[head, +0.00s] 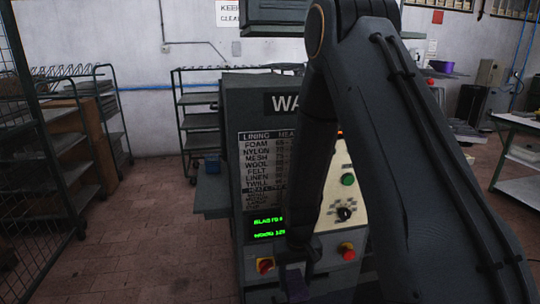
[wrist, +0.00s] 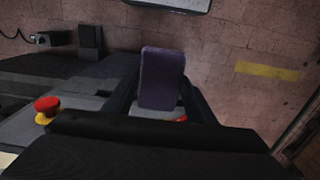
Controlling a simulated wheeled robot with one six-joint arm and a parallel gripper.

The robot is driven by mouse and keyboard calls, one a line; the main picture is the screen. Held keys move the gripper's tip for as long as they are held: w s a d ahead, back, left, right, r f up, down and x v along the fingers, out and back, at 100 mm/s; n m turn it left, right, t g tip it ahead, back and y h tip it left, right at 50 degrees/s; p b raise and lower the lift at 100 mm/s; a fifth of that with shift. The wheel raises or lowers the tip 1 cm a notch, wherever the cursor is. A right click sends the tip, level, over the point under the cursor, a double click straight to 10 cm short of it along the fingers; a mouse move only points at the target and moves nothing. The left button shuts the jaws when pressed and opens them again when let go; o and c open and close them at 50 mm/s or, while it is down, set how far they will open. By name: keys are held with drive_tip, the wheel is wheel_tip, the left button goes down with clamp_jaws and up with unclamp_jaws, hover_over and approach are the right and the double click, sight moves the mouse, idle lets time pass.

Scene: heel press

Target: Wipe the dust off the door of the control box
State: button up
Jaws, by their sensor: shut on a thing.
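My gripper (head: 295,284) is low in front of the machine, near the bottom of the head view. In the wrist view a dark purple pad (wrist: 162,78) stands between its fingers, and the gripper is shut on it. The grey machine's front carries a chart, green displays and a beige control panel (head: 338,180) with a green button and a black dial. My arm covers much of this front. I cannot tell which part is the control box door, and no dust can be made out.
Red mushroom buttons (head: 265,265) stick out close beside my gripper; one also shows in the wrist view (wrist: 47,105). A wire cage and shelf rack (head: 40,150) stand at left, a trolley (head: 200,122) behind, and a table (head: 518,122) at right. Brick-patterned floor (head: 150,240) is open at left.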

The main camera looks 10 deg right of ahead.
drive_tip(key=r+p, duration=0.1)
drive_tip(key=s+r+p, duration=0.1)
drive_tip(key=r+p, duration=0.1)
drive_tip(key=shift+r, duration=0.3)
drive_tip(key=shift+f+b, duration=0.25)
drive_tip(key=shift+b, duration=0.1)
drive_tip(key=w+r+m+t+y, duration=0.1)
drive_tip(key=w+r+m+y, duration=0.1)
drive_tip(key=r, duration=1.1)
drive_tip(key=w+r+m+y, duration=0.1)
drive_tip(key=r+m+y, duration=0.1)
drive_tip(key=r, duration=1.1)
wheel_tip(320, 180, up, 48)
drive_tip(key=r+m+t+y, duration=0.1)
drive_tip(key=m+t, duration=0.8)
drive_tip(key=t, duration=0.3)
hover_over(296, 284)
drive_tip(key=w, duration=0.9)
drive_tip(key=w+r+m+t+h, duration=0.3)
drive_tip(key=r+m+t+h, duration=0.2)
drive_tip(key=r, duration=2.2)
drive_tip(key=shift+w+r, duration=0.15)
